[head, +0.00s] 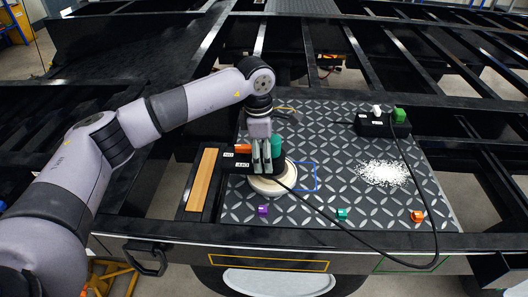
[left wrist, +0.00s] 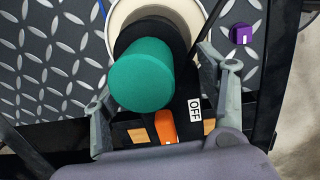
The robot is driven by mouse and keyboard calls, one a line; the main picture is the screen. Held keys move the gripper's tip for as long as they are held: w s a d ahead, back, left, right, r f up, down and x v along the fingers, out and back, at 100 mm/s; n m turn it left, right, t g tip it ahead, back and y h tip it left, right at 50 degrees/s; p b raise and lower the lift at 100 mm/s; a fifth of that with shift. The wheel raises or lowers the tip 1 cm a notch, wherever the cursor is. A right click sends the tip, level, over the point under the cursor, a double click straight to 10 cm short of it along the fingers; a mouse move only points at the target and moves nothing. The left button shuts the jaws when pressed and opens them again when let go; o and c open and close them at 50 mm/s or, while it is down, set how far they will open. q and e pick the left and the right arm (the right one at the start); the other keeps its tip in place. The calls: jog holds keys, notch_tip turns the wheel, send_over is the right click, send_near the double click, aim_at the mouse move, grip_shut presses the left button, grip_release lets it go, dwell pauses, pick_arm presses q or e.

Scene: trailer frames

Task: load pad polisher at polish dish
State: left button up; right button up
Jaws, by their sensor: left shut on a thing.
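The pad polisher shows a teal knob (head: 276,145), a black body, an orange switch and a white OFF label. My left gripper (head: 265,168) is shut on the polisher from above. In the left wrist view the teal knob (left wrist: 142,76) stands between the fingers, with the orange switch (left wrist: 166,126) close to the palm. The round cream polish dish (head: 259,186) sits under the polisher head, and its rim also shows in the left wrist view (left wrist: 122,13). The pad is hidden, so I cannot tell whether it touches the dish. My right gripper is out of view.
A wooden strip (head: 201,180) lies left of the dish. White granules (head: 383,173) are heaped on the diamond plate to the right. Purple (head: 263,210), teal (head: 342,213) and orange (head: 417,216) pieces line the front. A black cord runs from the polisher to a black box (head: 376,124).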

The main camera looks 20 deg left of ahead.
pick_arm(q)
jog(key=shift+w+r+p, duration=0.1)
jog(key=shift+r+p, duration=0.45)
jog(key=shift+r, duration=0.45)
jog(key=shift+r+p, duration=1.25)
jog(key=shift+r, duration=1.35)
jog(key=shift+s+d+f+m, duration=0.1)
jog(key=shift+s+f+m, duration=0.05)
jog(key=shift+s+m, duration=0.3)
jog(key=s+f+m+g, duration=0.1)
jog(key=s+f+m, duration=0.2)
jog(key=s+m, duration=1.6)
jog(key=shift+s+m, duration=0.4)
jog(key=shift+m, duration=0.25)
